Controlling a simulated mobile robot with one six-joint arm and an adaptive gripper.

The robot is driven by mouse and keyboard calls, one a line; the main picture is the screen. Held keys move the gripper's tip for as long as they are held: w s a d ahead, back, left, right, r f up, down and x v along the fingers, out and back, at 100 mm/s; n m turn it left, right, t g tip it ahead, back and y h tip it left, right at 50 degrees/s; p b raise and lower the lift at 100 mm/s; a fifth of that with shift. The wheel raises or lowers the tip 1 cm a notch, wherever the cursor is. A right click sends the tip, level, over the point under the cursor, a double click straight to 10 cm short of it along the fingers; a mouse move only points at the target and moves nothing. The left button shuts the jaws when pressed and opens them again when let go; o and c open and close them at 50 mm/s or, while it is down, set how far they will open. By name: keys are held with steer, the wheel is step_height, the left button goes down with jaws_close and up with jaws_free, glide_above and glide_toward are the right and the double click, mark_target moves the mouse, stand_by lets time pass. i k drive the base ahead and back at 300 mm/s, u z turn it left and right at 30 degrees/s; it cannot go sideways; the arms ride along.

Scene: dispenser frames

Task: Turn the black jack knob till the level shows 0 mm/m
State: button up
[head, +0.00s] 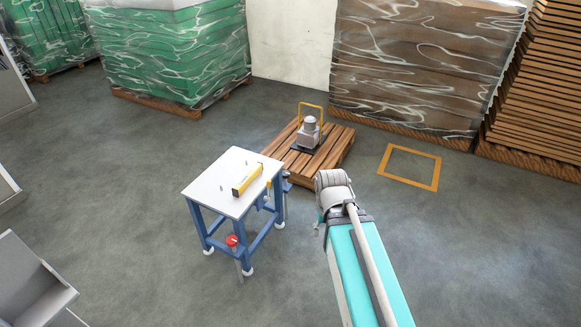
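A yellow level (247,179) lies on the white top of a small blue-legged table (212,185). Its reading is too small to make out. A red knob (232,241) sits low at the table's front, on top of a grey post. I cannot make out a black knob; dark blue parts (287,182) show at the table's right corner, too small to tell apart. My arm (333,186) ends, as far as it shows, in a grey joint to the right of the table, apart from it. I cannot make out my gripper or its fingers.
A wooden pallet (335,150) carrying a grey device (309,133) with a yellow hoop stands behind the table. Wrapped green stacks (175,55) and brown stacks (420,70) line the back. Grey bins (30,280) stand at left. The floor around the table's front is clear.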

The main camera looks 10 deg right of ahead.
mark_target(286, 173)
steer(key=i, duration=1.15)
steer(key=u, duration=0.05)
